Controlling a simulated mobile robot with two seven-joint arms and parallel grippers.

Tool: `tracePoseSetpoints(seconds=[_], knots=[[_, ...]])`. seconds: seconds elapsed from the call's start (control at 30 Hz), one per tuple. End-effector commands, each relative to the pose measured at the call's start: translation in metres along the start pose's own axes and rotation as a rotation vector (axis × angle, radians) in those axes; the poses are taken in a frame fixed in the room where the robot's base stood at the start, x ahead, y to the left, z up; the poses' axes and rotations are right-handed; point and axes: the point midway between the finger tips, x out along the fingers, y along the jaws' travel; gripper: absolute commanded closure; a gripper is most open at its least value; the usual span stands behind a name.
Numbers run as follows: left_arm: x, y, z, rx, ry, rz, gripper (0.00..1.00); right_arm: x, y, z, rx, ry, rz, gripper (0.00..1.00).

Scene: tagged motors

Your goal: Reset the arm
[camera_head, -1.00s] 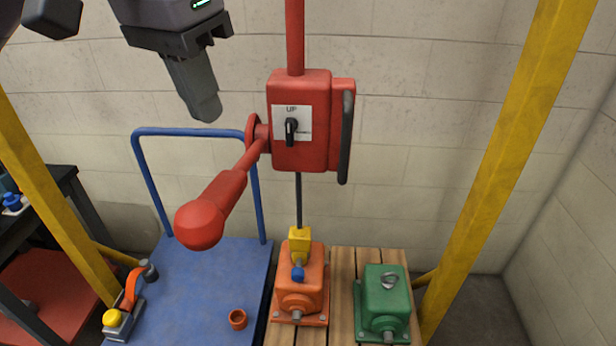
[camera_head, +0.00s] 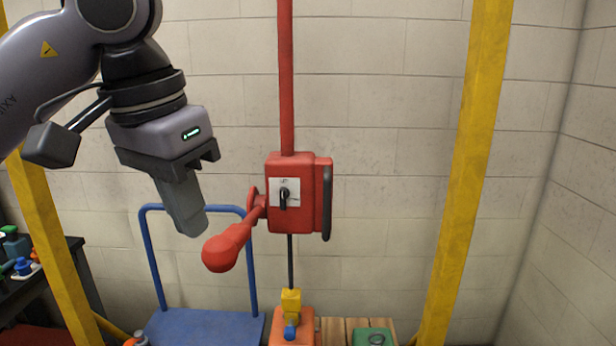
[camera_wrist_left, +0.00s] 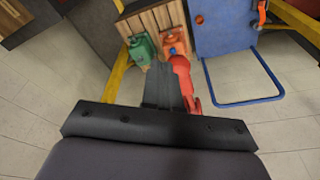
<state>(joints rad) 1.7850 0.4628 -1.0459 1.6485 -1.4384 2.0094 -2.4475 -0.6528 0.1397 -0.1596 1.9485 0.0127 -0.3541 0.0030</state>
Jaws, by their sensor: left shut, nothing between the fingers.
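My left gripper (camera_head: 190,222) hangs fingers-down at the upper left of the head view, shut and empty. It is up and left of the red hoist box (camera_head: 297,190) and close to the red ball-ended lever (camera_head: 222,250) in the picture. Its dark fingers (camera_wrist_left: 168,88) also show in the left wrist view, with the red lever (camera_wrist_left: 184,76) right beside them; I cannot tell the exact gap. My right gripper is not in view.
Below the hoist, a yellow hook block (camera_head: 291,300) is at the orange motor (camera_head: 280,330). A green motor (camera_head: 372,337) stands beside it on wooden slats. A blue cart (camera_head: 205,325) is at left. Yellow posts (camera_head: 470,150) flank the space before a block wall.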

Motion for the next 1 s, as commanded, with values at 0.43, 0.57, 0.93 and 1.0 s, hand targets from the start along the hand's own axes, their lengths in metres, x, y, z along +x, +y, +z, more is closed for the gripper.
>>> tracePoseSetpoints(seconds=[0.43,0.57,0.93,1.0], knots=[[-0.018,-0.148,0.067,-0.413,0.047,-0.007,1.00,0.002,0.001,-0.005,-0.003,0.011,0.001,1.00],[-0.013,-0.170,0.085,-0.508,0.051,0.018,1.00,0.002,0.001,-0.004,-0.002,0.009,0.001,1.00],[0.075,-0.103,0.051,-0.860,-0.043,0.537,1.00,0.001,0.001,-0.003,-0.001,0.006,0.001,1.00],[0.088,-0.089,0.046,-0.964,-0.090,0.656,1.00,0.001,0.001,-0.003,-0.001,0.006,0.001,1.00]])
